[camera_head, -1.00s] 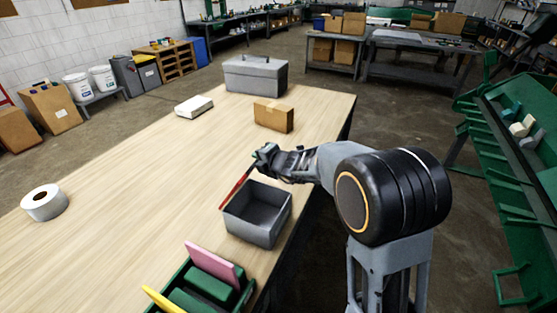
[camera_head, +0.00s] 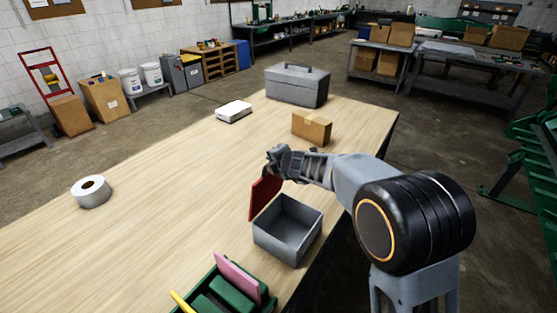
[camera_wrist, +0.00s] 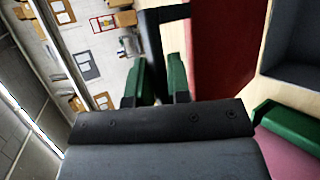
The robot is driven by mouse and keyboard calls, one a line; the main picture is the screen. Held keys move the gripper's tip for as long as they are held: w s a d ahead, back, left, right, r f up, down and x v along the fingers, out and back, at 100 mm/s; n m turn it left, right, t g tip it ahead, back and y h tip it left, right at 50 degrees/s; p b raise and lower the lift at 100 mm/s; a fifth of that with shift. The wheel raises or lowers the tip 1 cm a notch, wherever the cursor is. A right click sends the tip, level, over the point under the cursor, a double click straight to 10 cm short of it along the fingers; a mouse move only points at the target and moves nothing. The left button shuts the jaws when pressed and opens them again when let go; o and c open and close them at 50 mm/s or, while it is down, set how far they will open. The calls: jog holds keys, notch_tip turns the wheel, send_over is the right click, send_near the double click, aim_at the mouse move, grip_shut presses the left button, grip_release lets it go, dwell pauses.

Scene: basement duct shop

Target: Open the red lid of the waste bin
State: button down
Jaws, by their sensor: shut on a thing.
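The waste bin is a grey open-topped box (camera_head: 287,230) on the wooden table, and its inside shows empty. Its red lid (camera_head: 264,196) stands raised along the bin's left side, well clear of the opening. In the wrist view the red lid (camera_wrist: 222,45) is right of my fingers, with the grey bin (camera_wrist: 298,45) beyond it. My gripper (camera_head: 274,158) is at the lid's upper edge. In the wrist view its green fingers (camera_wrist: 161,80) are shut on the lid's black handle (camera_wrist: 165,14); the exact contact is partly hidden.
A green tray (camera_head: 262,291) with pink and yellow pieces stands just in front of the bin. A cardboard box (camera_head: 311,128), a grey toolbox (camera_head: 298,86), a white box (camera_head: 234,111) and a tape roll (camera_head: 91,191) are on the table. The table left of the lid is clear.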

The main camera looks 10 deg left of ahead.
jog(key=shift+r, duration=0.1)
jog(key=c, duration=1.2)
grip_release()
jog(key=shift+o, duration=0.2)
jog(key=shift+d, duration=0.1)
jog(key=v, duration=1.3)
jog(key=shift+s+d, duration=0.25)
